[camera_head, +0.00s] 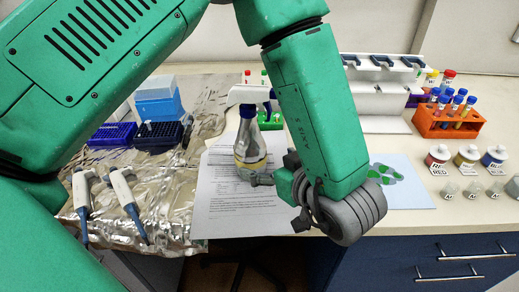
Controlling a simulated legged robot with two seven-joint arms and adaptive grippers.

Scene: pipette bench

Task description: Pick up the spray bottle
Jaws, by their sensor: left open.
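The spray bottle (250,145) stands upright on a printed sheet of paper near the middle of the bench. It has a white spray head, a dark blue trigger and neck, and a yellowish band low on its body. My green left arm comes in from the left and bends down just right of the bottle. My left gripper (268,172) is open at the bottle's lower right side. Its wrist partly hides the fingers, and I cannot tell whether they touch the bottle. My right gripper is not in view.
Two pipettes (125,195) lie on crumpled foil at left, with blue tip boxes (158,100) behind. An orange tube rack (446,122) and small labelled jars (467,155) stand at right. A pale blue mat (412,190) lies right of my wrist.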

